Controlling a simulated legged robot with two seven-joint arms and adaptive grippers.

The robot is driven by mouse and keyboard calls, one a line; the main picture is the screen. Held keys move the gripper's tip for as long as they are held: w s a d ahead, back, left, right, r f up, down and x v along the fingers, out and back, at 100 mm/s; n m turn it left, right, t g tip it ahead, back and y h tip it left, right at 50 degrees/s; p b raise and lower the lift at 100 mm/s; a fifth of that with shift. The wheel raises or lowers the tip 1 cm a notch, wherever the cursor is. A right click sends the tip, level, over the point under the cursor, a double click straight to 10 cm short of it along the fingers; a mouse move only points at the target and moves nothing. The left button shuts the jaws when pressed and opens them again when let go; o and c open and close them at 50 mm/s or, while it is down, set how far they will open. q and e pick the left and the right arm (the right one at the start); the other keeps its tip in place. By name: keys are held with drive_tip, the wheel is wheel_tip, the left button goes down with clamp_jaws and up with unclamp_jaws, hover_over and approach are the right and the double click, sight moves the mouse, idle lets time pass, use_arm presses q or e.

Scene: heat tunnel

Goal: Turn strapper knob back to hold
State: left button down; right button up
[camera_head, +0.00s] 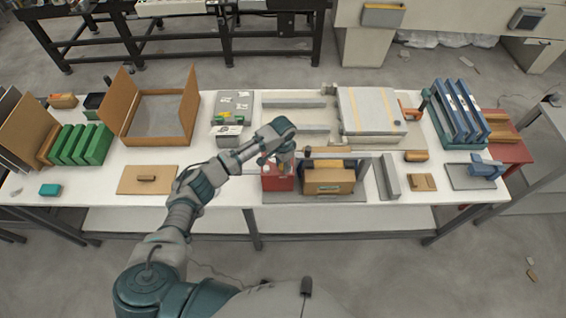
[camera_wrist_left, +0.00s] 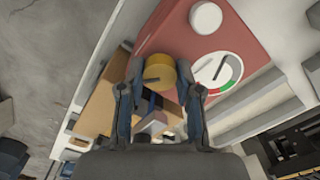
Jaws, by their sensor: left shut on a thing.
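The red strapper box (camera_head: 277,184) stands at the middle front of the table, and it fills the upper part of the left wrist view (camera_wrist_left: 185,38). On its face are a yellow knob (camera_wrist_left: 160,71) with a dark pointer line, a white dial (camera_wrist_left: 216,70) with a green and red arc, and a white round button (camera_wrist_left: 206,17). My left gripper (camera_head: 283,167) is over the box; in the left wrist view (camera_wrist_left: 160,88) its fingers are on both sides of the yellow knob, shut on it. The knob's setting labels cannot be read. My right gripper is not in view.
A cardboard box (camera_head: 329,180) stands under the strapper's frame, right of the red box. A grey bar (camera_head: 389,178) lies further right. An open carton (camera_head: 155,115), green folders (camera_head: 80,145) and blue binders (camera_head: 458,110) stand around.

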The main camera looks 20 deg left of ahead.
use_arm(q)
drive_tip(key=m, duration=0.3)
drive_tip(key=shift+m, duration=0.3)
drive_tip(key=m, duration=0.3)
drive_tip(key=shift+w+m, duration=0.1)
drive_tip(key=shift+m, duration=1.4)
drive_tip(key=shift+r+m, duration=0.1)
drive_tip(key=shift+m, duration=0.2)
drive_tip(key=c, duration=0.8)
unclamp_jaws()
drive_tip(key=shift+a, duration=0.1)
